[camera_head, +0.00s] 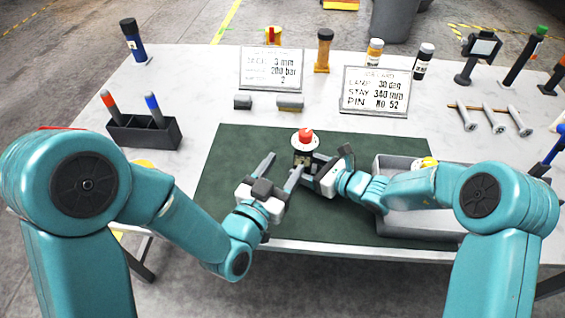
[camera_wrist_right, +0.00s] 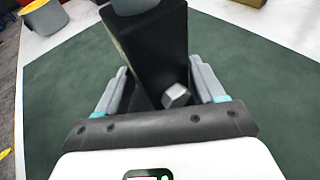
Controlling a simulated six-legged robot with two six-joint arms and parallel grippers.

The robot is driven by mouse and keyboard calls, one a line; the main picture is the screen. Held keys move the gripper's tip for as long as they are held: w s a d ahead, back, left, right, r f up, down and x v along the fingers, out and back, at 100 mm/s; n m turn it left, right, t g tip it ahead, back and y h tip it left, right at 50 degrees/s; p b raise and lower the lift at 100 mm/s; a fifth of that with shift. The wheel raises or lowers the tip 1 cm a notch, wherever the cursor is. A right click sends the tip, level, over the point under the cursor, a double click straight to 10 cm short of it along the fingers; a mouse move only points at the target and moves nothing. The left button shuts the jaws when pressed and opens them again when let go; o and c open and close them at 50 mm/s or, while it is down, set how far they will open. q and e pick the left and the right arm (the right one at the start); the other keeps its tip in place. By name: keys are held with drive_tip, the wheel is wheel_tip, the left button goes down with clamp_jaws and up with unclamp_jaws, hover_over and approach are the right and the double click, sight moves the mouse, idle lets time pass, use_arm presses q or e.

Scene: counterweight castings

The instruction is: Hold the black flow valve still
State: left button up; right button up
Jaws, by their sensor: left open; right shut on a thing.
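The black flow valve (camera_head: 303,158) stands upright on the dark green mat (camera_head: 233,155), with a white collar and a red knob (camera_head: 306,135) on top. In the right wrist view its black body (camera_wrist_right: 150,50) rises between the fingers and looks tilted there. My right gripper (camera_head: 309,172) is shut on the valve from the right; its two fingers also show in the right wrist view (camera_wrist_right: 158,95). My left gripper (camera_head: 280,170) is open in front of and left of the valve, its fingers pointing towards it. I cannot tell whether a left finger touches the valve.
Two sign boards (camera_head: 271,70) (camera_head: 375,92) stand behind. A black pen holder (camera_head: 144,132) is at left. Bolts on a rack (camera_head: 492,118) are at right. The mat's left part is clear.

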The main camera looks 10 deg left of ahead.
drive_tip(key=o, duration=1.6)
